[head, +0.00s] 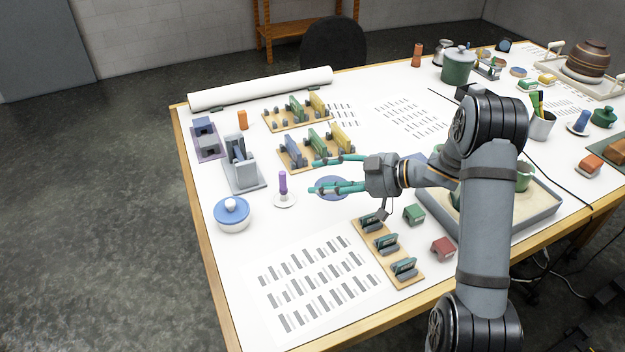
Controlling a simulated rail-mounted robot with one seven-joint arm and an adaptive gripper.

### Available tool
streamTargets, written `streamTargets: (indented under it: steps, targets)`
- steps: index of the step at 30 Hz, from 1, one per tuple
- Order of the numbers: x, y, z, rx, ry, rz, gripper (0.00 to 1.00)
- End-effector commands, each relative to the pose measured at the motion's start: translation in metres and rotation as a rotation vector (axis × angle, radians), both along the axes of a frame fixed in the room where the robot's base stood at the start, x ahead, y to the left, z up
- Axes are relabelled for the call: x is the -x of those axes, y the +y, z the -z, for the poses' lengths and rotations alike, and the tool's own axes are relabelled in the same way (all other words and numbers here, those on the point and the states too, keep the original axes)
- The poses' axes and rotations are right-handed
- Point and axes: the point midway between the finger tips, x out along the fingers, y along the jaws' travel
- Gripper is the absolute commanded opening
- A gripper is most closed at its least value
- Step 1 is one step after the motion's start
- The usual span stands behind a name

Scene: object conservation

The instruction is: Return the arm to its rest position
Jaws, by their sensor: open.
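My gripper (338,174) is in the middle of the table in the head view, at the end of my arm, which reaches in from the right.
A purple-handled tool (283,184) stands on a white base left of my fingers. A blue-lidded jar (232,213) is at the left. Wooden racks (295,165) and (415,276) stand behind and in front. A grey tray (541,222) lies behind my arm at right.

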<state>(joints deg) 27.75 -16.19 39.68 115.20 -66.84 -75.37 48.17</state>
Motion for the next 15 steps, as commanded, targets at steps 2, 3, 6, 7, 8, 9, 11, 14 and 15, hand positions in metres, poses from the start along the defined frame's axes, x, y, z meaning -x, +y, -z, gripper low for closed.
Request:
streamTargets:
  steps: [2,3,6,7,8,9,11,14,15]
  targets:
    - [0.0009,-0.0013,-0.0007,0.0,0.0,-0.001,0.48]
    - [0.0011,-0.0015,-0.0008,-0.001,0.001,-0.001,0.48]
    - [0.001,-0.0015,-0.0007,-0.001,0.001,-0.001,0.48]
    - [0.001,-0.0015,-0.0007,-0.001,0.001,-0.001,0.48]
    - [0.001,-0.0015,-0.0007,-0.001,0.001,-0.001,0.48]
    - [0.0009,-0.0014,-0.0007,-0.001,0.001,-0.001,0.48]
    - [0.0009,-0.0014,-0.0015,0.0,0.001,0.0,0.48]
    - [0.0009,-0.0013,-0.0054,0.0,0.001,0.0,0.48]
    - [0.0008,-0.0013,-0.008,0.0,0.0,0.0,0.48]
